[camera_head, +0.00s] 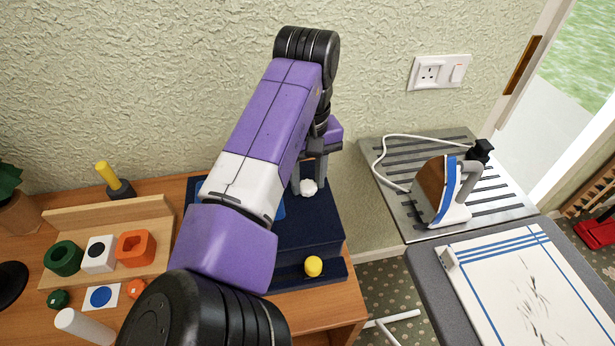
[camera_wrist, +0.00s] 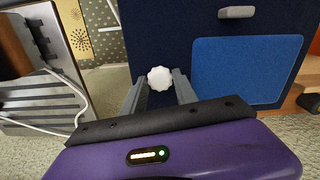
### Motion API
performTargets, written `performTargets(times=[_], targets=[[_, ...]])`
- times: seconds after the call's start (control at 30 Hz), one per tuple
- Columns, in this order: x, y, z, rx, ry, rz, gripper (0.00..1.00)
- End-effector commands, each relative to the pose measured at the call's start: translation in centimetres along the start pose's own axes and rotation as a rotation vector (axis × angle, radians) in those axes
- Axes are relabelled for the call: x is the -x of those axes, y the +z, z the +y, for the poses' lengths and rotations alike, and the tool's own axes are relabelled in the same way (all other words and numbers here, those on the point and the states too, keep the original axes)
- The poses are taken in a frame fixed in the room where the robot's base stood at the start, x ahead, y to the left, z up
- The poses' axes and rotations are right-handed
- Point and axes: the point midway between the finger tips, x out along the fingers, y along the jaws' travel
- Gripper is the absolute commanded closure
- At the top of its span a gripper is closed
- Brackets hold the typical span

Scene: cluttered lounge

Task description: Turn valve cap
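The valve cap (camera_wrist: 160,78) is a white knob with a scalloped edge on a dark blue box (camera_wrist: 198,22). In the wrist view it sits between the tips of my gripper (camera_wrist: 159,90), with one grey finger on each side. The fingers are apart, and narrow gaps seem to show between them and the cap; whether either touches it is unclear. In the head view the white cap (camera_head: 308,187) shows just below my gripper (camera_head: 309,183), beside the finger. My arm hides part of the box (camera_head: 318,222) in that view.
A yellow knob (camera_head: 313,266) stands on the box's front ledge. Left are a wooden rack (camera_head: 155,215) with coloured blocks and a yellow-handled tool (camera_head: 108,176). Right, an iron (camera_head: 447,190) stands on a striped board (camera_head: 408,222). The textured wall (camera_head: 150,80) is close behind my arm.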

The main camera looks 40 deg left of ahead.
Motion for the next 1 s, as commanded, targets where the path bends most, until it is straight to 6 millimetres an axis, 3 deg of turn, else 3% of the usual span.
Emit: performTargets(times=[0.03,0.1,0.13,0.57,1.0], targets=[[0.02,0.00,-0.01,0.000,0.000,0.000,0.84],[0.02,0.00,-0.01,0.000,-0.001,0.000,0.98],[0.02,0.00,-0.01,0.000,0.000,0.000,1.00],[0.52,0.10,0.10,-0.075,0.001,-0.004,1.00],[0.44,0.10,0.07,-0.398,0.001,-0.004,1.00]])
